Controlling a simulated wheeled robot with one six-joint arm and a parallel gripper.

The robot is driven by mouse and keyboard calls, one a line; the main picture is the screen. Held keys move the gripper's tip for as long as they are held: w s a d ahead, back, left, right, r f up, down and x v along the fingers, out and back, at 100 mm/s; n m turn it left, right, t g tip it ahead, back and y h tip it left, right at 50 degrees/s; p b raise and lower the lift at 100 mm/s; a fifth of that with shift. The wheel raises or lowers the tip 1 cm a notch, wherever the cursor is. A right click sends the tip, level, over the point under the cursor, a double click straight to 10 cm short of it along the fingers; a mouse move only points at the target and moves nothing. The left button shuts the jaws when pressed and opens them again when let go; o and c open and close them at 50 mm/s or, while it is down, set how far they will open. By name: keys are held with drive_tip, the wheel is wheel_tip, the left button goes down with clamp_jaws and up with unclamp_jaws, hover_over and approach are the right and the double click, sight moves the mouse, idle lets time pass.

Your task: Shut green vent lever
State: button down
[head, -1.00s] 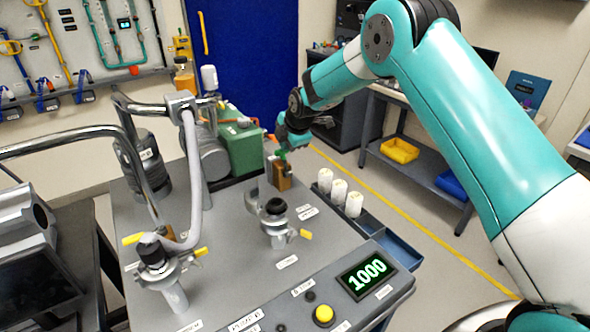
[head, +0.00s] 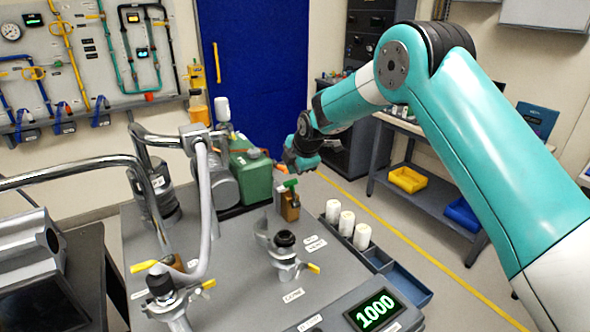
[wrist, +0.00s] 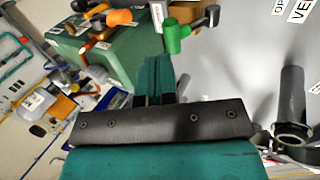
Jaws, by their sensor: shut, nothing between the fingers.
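The green vent lever (head: 290,184) sits on top of a small brass valve block (head: 289,207) at the far right part of the grey bench. In the wrist view its green handle (wrist: 177,38) shows just beyond and to the right of my fingers. My gripper (head: 291,168) is just above and behind the lever in the head view. In the wrist view my gripper (wrist: 153,72) is shut and empty. A small gap seems to separate the fingertips from the lever; contact cannot be told for sure.
A green pump box (head: 248,170) with orange fittings stands left of the valve. A flanged port with a black cap (head: 285,239) is in front. The display (head: 376,309) reads 1000.

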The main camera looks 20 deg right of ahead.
drive_tip(key=w+r+b+v, duration=0.1)
drive_tip(key=b+v, duration=0.1)
drive_tip(key=v, duration=1)
drive_tip(key=shift+w+a+b, duration=0.3)
drive_tip(key=shift+a+b, duration=0.1)
